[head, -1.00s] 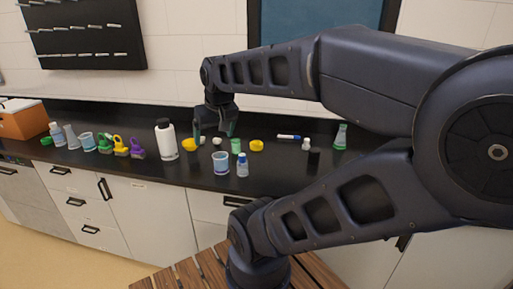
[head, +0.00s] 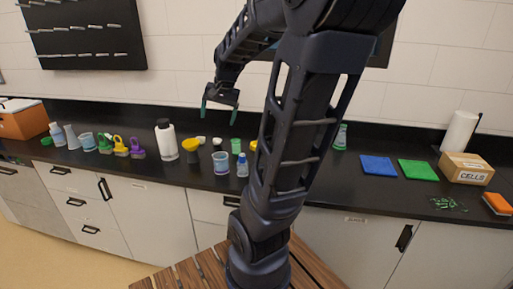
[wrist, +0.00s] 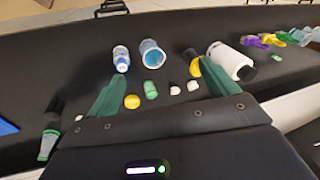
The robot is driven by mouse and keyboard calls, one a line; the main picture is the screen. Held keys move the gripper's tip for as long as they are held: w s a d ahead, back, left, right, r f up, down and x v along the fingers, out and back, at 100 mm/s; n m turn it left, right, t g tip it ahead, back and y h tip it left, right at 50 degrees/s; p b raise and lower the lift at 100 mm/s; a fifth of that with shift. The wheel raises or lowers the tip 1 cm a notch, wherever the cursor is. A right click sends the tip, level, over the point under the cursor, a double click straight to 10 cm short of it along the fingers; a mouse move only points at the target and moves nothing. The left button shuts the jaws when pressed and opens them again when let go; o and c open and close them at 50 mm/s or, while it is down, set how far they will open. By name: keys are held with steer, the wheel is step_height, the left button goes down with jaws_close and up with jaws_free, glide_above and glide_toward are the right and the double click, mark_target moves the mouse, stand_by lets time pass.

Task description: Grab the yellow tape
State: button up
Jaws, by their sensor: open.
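A round yellow thing that looks like the yellow tape (head: 254,145) lies on the black counter, partly hidden behind my arm in the head view. In the wrist view the yellow tape (wrist: 132,101) shows whole, beside a small green container (wrist: 150,90) and near my left finger. My gripper (head: 219,114) is open and empty, raised above the counter, up and to the left of the tape in the head view. In the wrist view both green fingers of my gripper (wrist: 164,69) are spread apart. Another yellow object (head: 190,145) stands by the white bottle (head: 166,140).
A blue-marked cup (head: 221,163) and a small blue bottle (head: 242,166) stand in front of the tape. Small white items (wrist: 175,90) lie close by. At right are a blue mat (head: 378,166), a green mat (head: 418,170) and a box (head: 466,168).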

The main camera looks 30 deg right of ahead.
steer(key=w+d+f+m+g, duration=0.1)
steer(key=w+d+f+m, duration=0.6)
steer(key=w+d, duration=0.5)
steer(key=m+g+h, duration=0.2)
steer(key=m, duration=0.6)
glide_above(256, 142)
steer(key=s+a, duration=0.1)
steer(key=s, duration=0.1)
step_height(256, 142, down, 11)
step_height(256, 142, down, 6)
steer(key=shift+r, duration=0.2)
steer(key=shift+a+f, duration=0.15)
steer(key=shift+f, duration=1.15)
steer(key=shift+a+f, duration=0.1)
steer(key=shift+f, duration=1.2)
steer(key=c, duration=1.1)
steer(key=shift+r, duration=0.15)
